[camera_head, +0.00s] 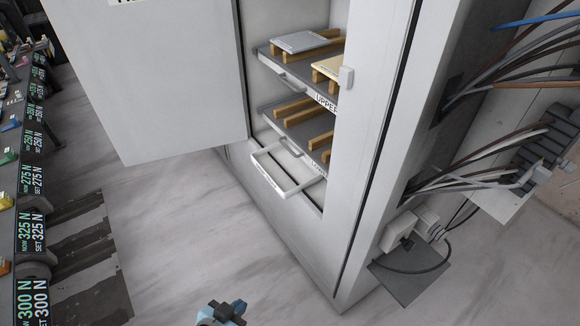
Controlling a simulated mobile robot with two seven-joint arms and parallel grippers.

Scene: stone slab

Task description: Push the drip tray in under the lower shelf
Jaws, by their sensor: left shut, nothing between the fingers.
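The drip tray (289,190) is a shallow white tray with a raised rim, below the lower shelf in the open cabinet. Its front part sticks out past the shelf's front edge; its back part is hidden under the shelf. The lower shelf (277,127) is grey, with wooden bars on it, a handle at the front and a partly hidden label. My left gripper (233,308) is at the bottom edge of the view, shut and empty, well apart from the tray and in front of the cabinet. My right gripper is not in view.
The cabinet door (150,75) stands open at the left. The upper shelf (272,58) holds boards on wooden bars. The cabinet's right front panel (365,150) hides part of the shelves. Cables (470,165) hang at the right. The floor (200,225) before the cabinet is clear.

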